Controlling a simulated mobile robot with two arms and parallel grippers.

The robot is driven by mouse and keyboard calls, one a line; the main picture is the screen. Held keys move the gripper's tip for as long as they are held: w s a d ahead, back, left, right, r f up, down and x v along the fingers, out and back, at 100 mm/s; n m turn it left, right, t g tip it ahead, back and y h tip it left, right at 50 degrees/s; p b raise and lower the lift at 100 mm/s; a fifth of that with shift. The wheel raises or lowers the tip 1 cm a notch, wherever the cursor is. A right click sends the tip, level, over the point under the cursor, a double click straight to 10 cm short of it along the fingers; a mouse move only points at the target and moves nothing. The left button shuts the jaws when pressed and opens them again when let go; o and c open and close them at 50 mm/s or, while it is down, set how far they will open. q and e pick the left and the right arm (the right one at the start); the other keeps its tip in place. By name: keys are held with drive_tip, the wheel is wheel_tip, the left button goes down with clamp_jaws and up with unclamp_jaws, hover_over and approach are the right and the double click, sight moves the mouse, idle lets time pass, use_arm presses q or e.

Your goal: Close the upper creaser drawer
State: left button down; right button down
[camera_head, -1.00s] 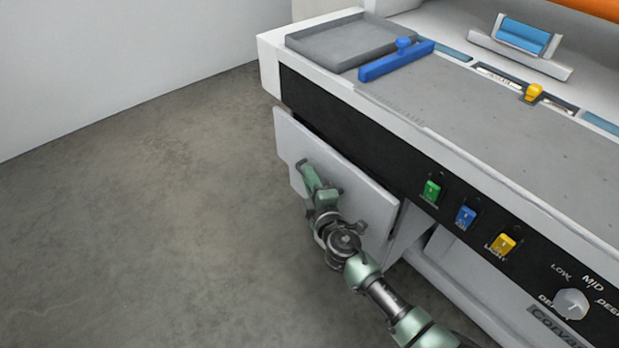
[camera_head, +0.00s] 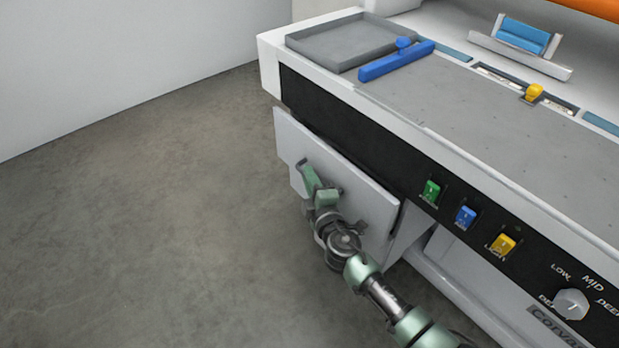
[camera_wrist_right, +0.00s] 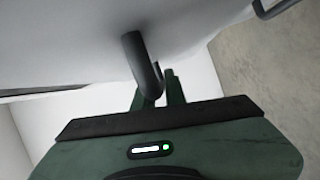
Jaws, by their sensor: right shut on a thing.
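The creaser (camera_head: 480,130) is a white machine with a black front band. Its light grey drawer front (camera_head: 365,200) is below the band at the left end, standing out slightly from the body. My right gripper (camera_head: 317,186) is at the left part of this front. In the right wrist view, my right gripper (camera_wrist_right: 160,90) is shut on the dark curved drawer handle (camera_wrist_right: 138,58), against the pale panel (camera_wrist_right: 70,45). How far the drawer is out is hard to tell. My left gripper is not in view.
Green (camera_head: 431,190), blue (camera_head: 465,217) and yellow (camera_head: 502,244) switches and a grey knob (camera_head: 571,303) are on the band right of the drawer. A grey tray (camera_head: 350,42) and a blue bar (camera_head: 395,62) are on top. Floor (camera_head: 130,220) at left is clear.

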sight(327, 177)
drive_tip(key=shift+d+f, duration=0.1)
